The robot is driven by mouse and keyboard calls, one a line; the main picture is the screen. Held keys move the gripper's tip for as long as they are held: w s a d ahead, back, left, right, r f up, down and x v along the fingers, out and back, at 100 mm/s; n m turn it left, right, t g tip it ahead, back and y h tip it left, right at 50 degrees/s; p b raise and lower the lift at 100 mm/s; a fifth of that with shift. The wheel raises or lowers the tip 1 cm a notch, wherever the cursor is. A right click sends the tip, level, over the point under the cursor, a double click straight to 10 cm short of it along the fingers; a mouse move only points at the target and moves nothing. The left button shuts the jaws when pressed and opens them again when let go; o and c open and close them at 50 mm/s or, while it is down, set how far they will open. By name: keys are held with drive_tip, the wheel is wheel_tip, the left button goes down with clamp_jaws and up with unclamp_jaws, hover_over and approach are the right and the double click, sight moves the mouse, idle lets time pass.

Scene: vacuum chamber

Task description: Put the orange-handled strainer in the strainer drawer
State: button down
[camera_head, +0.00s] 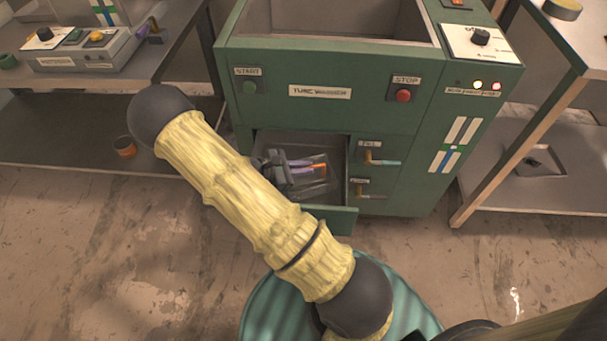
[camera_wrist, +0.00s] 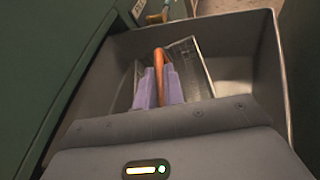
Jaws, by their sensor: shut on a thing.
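The strainer drawer (camera_head: 338,221) is pulled out from the lower front of the green machine. Its grey inside (camera_wrist: 245,45) fills most of the wrist view. My gripper (camera_head: 303,165) is inside the drawer's opening, with its purple fingers (camera_wrist: 160,88) pointing in. The fingers are shut on the orange handle (camera_wrist: 160,60) of the strainer. The strainer's metal mesh part (camera_wrist: 192,62) shows beyond the fingers, low within the drawer walls. I cannot tell whether it touches the drawer floor. In the head view my arm hides the drawer's left part.
The green machine (camera_head: 300,118) has an open top and START and STOP buttons. Two small taps (camera_head: 370,158) stick out just right of the drawer. An orange-brown cup (camera_head: 125,146) stands on the left lower shelf. A metal bench (camera_head: 560,185) is at right.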

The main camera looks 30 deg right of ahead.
sight(302, 183)
wheel_tip(302, 183, down, 3)
drive_tip(key=shift+f+b, duration=0.15)
drive_tip(key=shift+b, duration=0.35)
drive_tip(key=c, duration=1.5)
unclamp_jaws()
drive_tip(key=shift+w+a+r, duration=0.15)
drive_tip(key=shift+a+r, duration=0.1)
drive_tip(key=shift+a, duration=0.15)
drive_tip(key=p+v, duration=0.2)
drive_tip(key=v, duration=0.4)
drive_tip(key=shift+a, duration=0.25)
drive_tip(key=shift+r, duration=0.1)
